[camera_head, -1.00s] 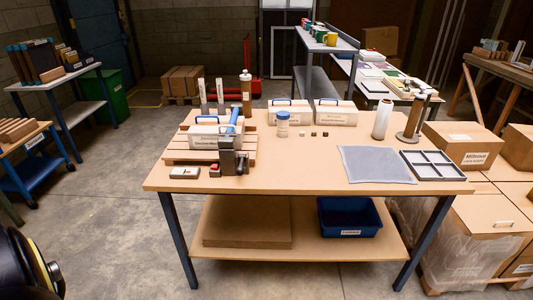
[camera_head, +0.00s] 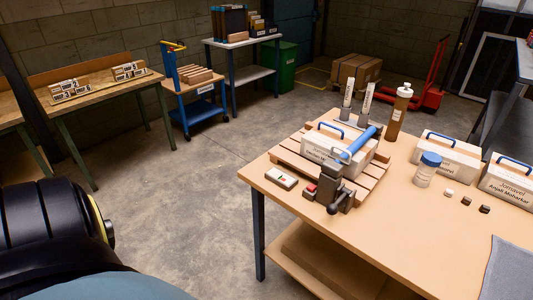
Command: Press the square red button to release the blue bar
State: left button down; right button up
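The wooden table (camera_head: 390,233) stands at the right, with a slatted wooden pallet (camera_head: 287,159) on its left corner. A blue bar (camera_head: 361,143) slants across a white case (camera_head: 325,146) on the pallet. The bar's lower end comes close to a dark grey clamp-like block (camera_head: 330,183) with a lever. A small red square piece (camera_head: 310,190), which looks like the square button, sits just left of that block. A flat pale box (camera_head: 281,178) with a small red mark lies to its left. Neither of my grippers is in view.
A white jar with a blue lid (camera_head: 427,170), a brown bottle (camera_head: 398,112) and more white cases (camera_head: 447,157) stand on the table. Small cubes (camera_head: 466,201) lie in front of them. The floor left of the table is clear.

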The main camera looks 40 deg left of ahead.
aim_at(311, 188)
jog(key=u, duration=0.4)
jog(key=i, duration=0.35)
jog(key=u, duration=0.35)
